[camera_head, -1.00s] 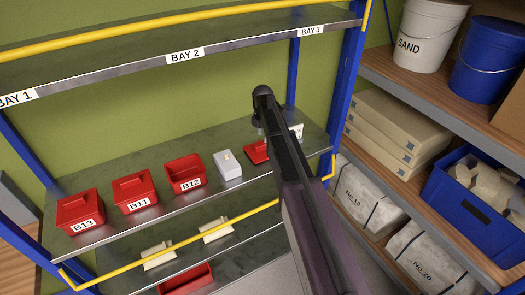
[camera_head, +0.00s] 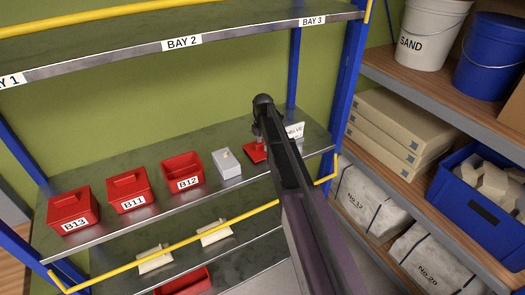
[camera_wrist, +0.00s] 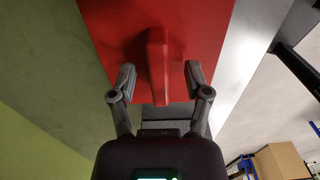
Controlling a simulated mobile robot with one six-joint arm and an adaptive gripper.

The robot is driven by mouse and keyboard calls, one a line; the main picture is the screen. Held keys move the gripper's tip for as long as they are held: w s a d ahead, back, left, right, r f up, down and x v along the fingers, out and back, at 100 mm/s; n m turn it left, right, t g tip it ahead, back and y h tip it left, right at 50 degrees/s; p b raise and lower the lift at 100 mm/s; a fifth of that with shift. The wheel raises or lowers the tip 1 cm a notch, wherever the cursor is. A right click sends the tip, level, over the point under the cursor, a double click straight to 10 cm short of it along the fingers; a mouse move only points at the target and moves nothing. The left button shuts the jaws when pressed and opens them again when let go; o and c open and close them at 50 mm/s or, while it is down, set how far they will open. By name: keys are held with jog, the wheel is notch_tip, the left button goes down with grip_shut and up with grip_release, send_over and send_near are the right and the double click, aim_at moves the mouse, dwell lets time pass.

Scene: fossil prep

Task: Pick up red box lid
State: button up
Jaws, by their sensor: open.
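The red box lid (camera_head: 254,153) lies flat on the middle shelf, right of the grey-white box, partly hidden by my arm. In the wrist view the lid (camera_wrist: 205,25) fills the top middle, with its raised red handle (camera_wrist: 158,65) pointing toward me. My gripper (camera_wrist: 160,78) is open, with one finger on each side of the handle and a visible gap on both sides. In the head view my gripper (camera_head: 258,136) is just above the lid, and its fingers are mostly hidden.
The grey-white box (camera_head: 227,163) stands left of the lid, then the open red bin B12 (camera_head: 183,170) and red boxes B11 (camera_head: 129,190) and B13 (camera_head: 73,209). A yellow rail (camera_head: 215,232) runs along the front.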

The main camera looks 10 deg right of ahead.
aim_at(263, 143)
dwell(0.4)
grip_shut()
jog(key=shift+r, duration=0.15)
notch_tip(263, 143, up, 18)
jog(key=p, duration=1.8)
dwell(0.3)
jog(key=c, duration=0.6)
grip_release()
grip_shut()
